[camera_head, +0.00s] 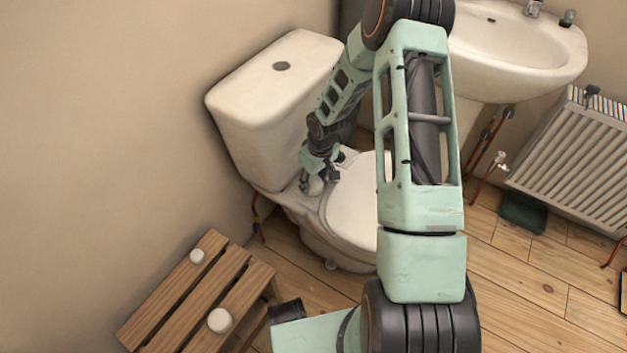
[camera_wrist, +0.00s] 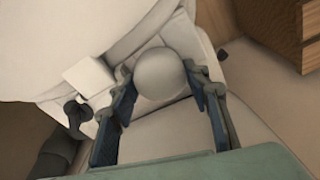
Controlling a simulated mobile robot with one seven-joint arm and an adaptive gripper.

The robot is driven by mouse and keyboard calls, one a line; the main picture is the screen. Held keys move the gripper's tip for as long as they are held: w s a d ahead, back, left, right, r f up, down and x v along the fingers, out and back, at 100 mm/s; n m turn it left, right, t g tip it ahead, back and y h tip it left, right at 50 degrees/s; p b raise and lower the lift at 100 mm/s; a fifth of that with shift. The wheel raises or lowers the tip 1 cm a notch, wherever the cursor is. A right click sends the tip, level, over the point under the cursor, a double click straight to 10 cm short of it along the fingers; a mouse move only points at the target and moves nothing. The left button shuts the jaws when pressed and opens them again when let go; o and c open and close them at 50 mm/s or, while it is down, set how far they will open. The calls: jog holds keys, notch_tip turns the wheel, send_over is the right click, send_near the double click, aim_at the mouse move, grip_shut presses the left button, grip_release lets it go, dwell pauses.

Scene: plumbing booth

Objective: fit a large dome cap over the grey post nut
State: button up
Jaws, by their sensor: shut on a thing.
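A large white dome cap (camera_wrist: 160,73) sits between the fingertips of my gripper (camera_wrist: 159,84) in the wrist view, rounded side towards the camera. My gripper is shut on it. In the head view my gripper (camera_head: 319,178) is low over the rear rim of the toilet, between cistern and seat, with the pale cap (camera_head: 316,187) at its fingers. The grey post nut does not show; the cap or gripper may hide it. I cannot tell whether the cap is resting on anything.
The cistern (camera_head: 268,95) stands behind my gripper and the toilet seat (camera_head: 352,215) in front. A white block (camera_wrist: 88,75) is left of the fingers. A slatted wooden bench (camera_head: 165,318) holds two white caps, one nearer (camera_head: 220,320) and one farther (camera_head: 197,256). A basin (camera_head: 520,45) is at right.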

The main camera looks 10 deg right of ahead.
jog(key=shift+s+f, duration=0.15)
jog(key=shift+f, duration=0.4)
jog(key=shift+c, duration=0.2)
jog(key=shift+f+b, duration=0.2)
jog(key=shift+b, duration=0.2)
jog(key=shift+c, duration=1.2)
jog(key=shift+d+f, duration=0.1)
jog(key=shift+d, duration=0.05)
jog(key=o, duration=1.2)
jog(key=shift+o, duration=0.2)
jog(key=shift+r, duration=0.25)
jog(key=shift+r, duration=0.25)
notch_tip(320, 180, up, 11)
jog(key=s, duration=0.1)
jog(key=shift+s+d, duration=0.25)
jog(key=shift+d, duration=0.1)
jog(key=shift+d+r, duration=0.1)
